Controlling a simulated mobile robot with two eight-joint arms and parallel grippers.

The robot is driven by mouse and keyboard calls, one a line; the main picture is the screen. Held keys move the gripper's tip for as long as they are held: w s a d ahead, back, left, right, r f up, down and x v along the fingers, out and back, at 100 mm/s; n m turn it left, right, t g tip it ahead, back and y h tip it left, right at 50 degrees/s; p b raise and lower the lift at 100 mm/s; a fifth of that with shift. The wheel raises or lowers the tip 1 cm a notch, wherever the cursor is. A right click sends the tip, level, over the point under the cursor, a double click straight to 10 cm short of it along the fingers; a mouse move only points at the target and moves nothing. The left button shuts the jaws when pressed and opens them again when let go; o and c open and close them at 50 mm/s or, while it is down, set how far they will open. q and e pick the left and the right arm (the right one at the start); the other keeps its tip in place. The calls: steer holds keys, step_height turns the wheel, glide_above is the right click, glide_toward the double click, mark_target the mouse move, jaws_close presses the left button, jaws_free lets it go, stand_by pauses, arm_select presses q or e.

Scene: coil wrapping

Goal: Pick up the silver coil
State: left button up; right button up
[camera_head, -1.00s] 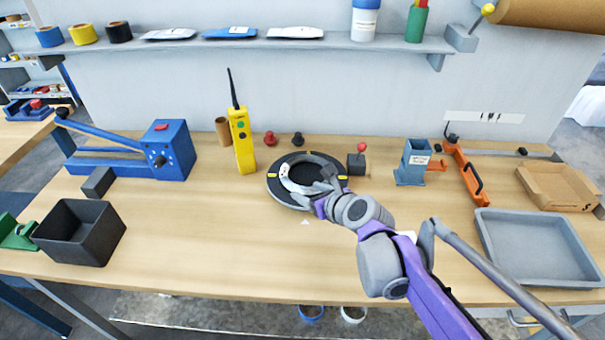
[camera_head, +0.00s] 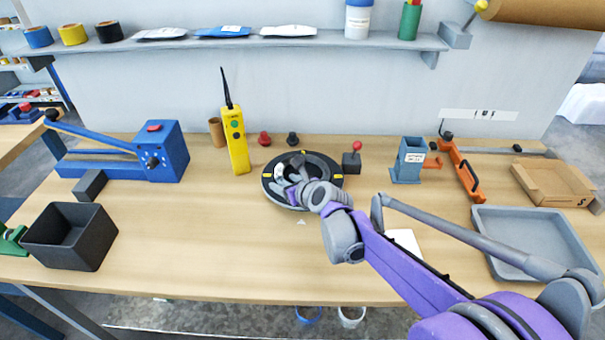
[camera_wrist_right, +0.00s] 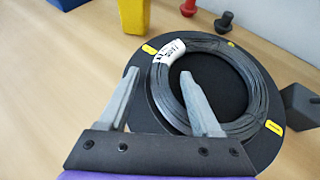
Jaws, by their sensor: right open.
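The silver coil (camera_wrist_right: 262,92) is a ring of grey wire with a white printed tag (camera_wrist_right: 169,51). It lies flat on a round black turntable (camera_wrist_right: 146,112) with yellow marks. In the head view the turntable (camera_head: 268,187) is mid-table, and my gripper partly hides the coil. My right gripper (camera_wrist_right: 160,76) is open and empty. In the right wrist view one finger is outside the coil's left side and the other is over its dark centre, so the ring's left side shows between them. I cannot tell whether they touch it.
Behind the turntable stand a yellow handheld device (camera_head: 237,140) and red and black knobs. A dark box with a red knob (camera_head: 351,163) is close at its right. A black bin (camera_head: 70,236) is front left and a grey tray (camera_head: 535,240) at right. The table's front middle is clear.

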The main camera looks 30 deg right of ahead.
jaws_close()
stand_by(0.3)
steer(key=shift+s+a+f, duration=0.1)
stand_by(1.0)
